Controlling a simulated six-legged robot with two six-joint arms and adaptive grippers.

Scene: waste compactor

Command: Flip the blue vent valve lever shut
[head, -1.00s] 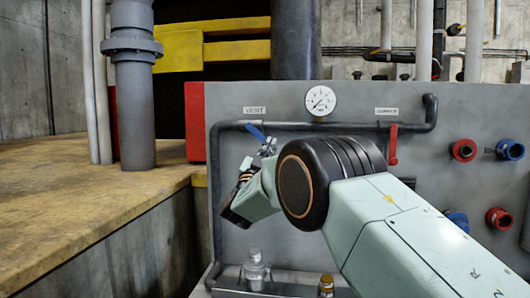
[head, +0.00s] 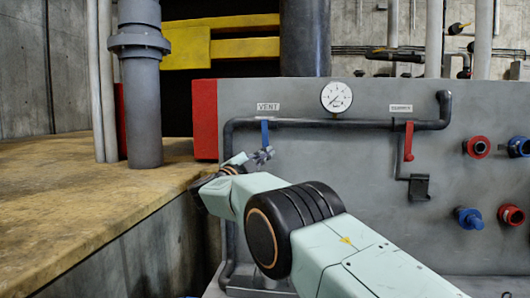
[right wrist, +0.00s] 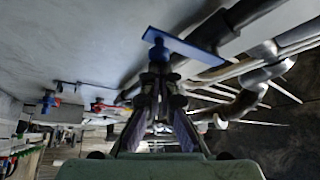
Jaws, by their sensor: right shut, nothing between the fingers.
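The blue vent lever (head: 265,133) is on the horizontal pipe under the VENT label (head: 268,107). It points straight down, square to the pipe. My right gripper (head: 264,155) is shut and empty, just below the lever's lower end. In the right wrist view the blue lever (right wrist: 188,47) runs slantwise just beyond the closed fingertips (right wrist: 157,72). I cannot tell whether the fingers touch it. My left gripper is not in view.
A red lever (head: 408,141) hangs on the same pipe (head: 330,123) to the right. A pressure gauge (head: 336,97) sits above the pipe. Red and blue couplings (head: 478,147) stick out of the panel at the right. A yellow-brown ledge (head: 90,205) lies at the left.

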